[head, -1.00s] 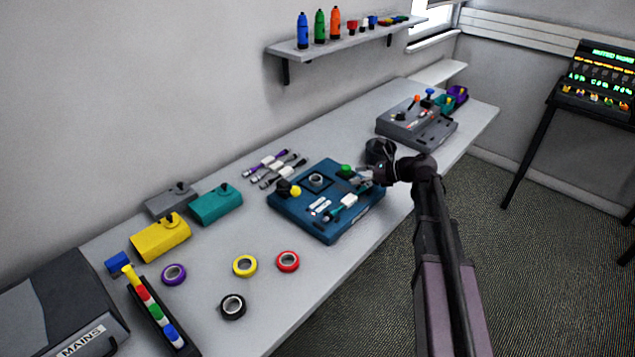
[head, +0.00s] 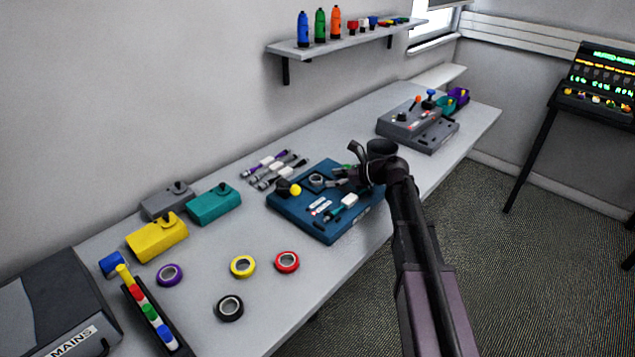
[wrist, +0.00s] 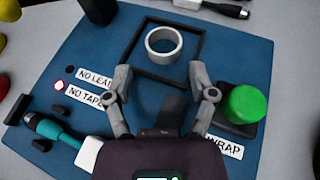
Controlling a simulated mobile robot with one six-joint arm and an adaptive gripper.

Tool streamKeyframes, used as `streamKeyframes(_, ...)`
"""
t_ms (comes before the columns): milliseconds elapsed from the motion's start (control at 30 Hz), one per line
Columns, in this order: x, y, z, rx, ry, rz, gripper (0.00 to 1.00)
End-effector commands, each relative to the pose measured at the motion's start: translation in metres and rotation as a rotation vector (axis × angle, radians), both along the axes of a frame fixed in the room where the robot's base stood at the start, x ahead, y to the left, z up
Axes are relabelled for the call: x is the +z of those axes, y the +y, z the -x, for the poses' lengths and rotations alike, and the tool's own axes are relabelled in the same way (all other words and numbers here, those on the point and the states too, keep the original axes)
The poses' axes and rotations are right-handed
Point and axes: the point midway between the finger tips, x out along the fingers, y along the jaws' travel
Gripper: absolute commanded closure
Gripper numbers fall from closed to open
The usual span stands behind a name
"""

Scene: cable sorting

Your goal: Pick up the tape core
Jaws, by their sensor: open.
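The tape core (wrist: 164,44) is a pale grey-white ring on the blue board (wrist: 62,48). It lies inside a black square frame (wrist: 139,75). In the head view the tape core (head: 316,180) sits near the board's back, left of my gripper (head: 335,177). In the wrist view my gripper (wrist: 160,82) is open and empty, with its fingers pointing toward the frame's near side. The core is ahead of the fingertips, not between them. My arm hides part of the board's right side in the head view.
A green button (wrist: 245,104) stands right of my fingers. A teal-handled tool (wrist: 58,135) lies at the left. Cables (head: 272,170) lie behind the board. Red (head: 287,262), yellow (head: 243,266), black (head: 229,308) and purple (head: 170,275) tape rolls lie on the bench.

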Motion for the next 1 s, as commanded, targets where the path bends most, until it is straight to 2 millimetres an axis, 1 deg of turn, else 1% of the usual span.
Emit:
streamKeyframes(167, -0.003, 0.004, -0.002, 0.001, 0.0, 0.0, 0.27)
streamKeyframes(500, -0.018, 0.035, -0.014, 0.002, 0.001, 0.0, 0.27)
streamKeyframes(600, -0.021, 0.042, -0.015, 0.0, 0.0, 0.0, 0.27)
streamKeyframes(733, -0.021, 0.045, -0.016, 0.0, 0.0, 0.0, 0.27)
streamKeyframes(1000, -0.02, 0.045, -0.016, 0.0, 0.0, 0.0, 0.27)
